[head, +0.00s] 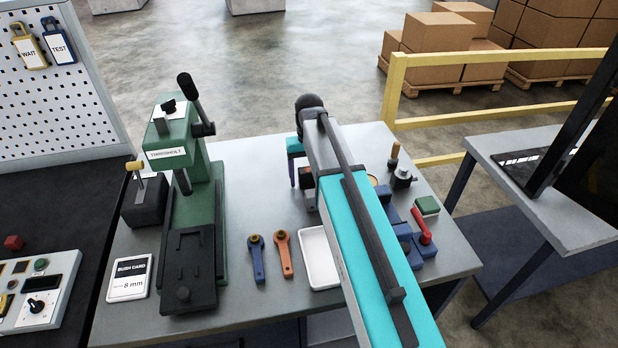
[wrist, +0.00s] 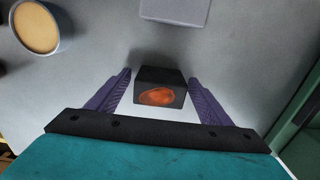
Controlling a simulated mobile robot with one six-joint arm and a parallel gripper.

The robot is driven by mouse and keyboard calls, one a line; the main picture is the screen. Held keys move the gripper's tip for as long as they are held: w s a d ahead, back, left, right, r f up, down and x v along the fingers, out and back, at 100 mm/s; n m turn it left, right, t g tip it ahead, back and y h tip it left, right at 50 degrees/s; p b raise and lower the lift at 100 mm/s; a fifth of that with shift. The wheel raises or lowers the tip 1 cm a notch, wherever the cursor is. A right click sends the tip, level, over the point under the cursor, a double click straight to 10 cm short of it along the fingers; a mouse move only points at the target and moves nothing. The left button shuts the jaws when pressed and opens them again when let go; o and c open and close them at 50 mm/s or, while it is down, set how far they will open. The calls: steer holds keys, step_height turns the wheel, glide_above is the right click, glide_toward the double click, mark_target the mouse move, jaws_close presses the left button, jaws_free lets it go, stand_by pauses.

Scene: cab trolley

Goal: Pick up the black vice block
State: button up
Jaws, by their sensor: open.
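The black vice block (wrist: 172,75) stands on the grey bench top in the wrist view, with a round orange patch on the face toward my gripper. My gripper (wrist: 160,77) is open, with one purple finger on each side of the block. Gaps show between the block and both fingers, and it is not gripped. In the head view my teal arm reaches over the bench and hides much of the area around my gripper (head: 300,183), so I cannot make out the block clearly there.
A green press (head: 190,215) stands left of my arm. A blue-handled tool (head: 256,258), an orange-handled tool (head: 283,253) and a white tray (head: 316,257) lie nearer. A blue vice with a red handle (head: 422,228) is at right. A round tan-filled cup (wrist: 38,27) shows at upper left.

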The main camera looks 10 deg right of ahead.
mark_target(309, 169)
steer(key=c, duration=1.5)
steer(key=shift+o, duration=0.2)
steer(key=shift+r, duration=0.1)
steer(key=shift+r+b, duration=1.15)
steer(key=shift+r, duration=3.8)
steer(key=shift+r+p, duration=1.05)
steer(key=shift+r, duration=0.35)
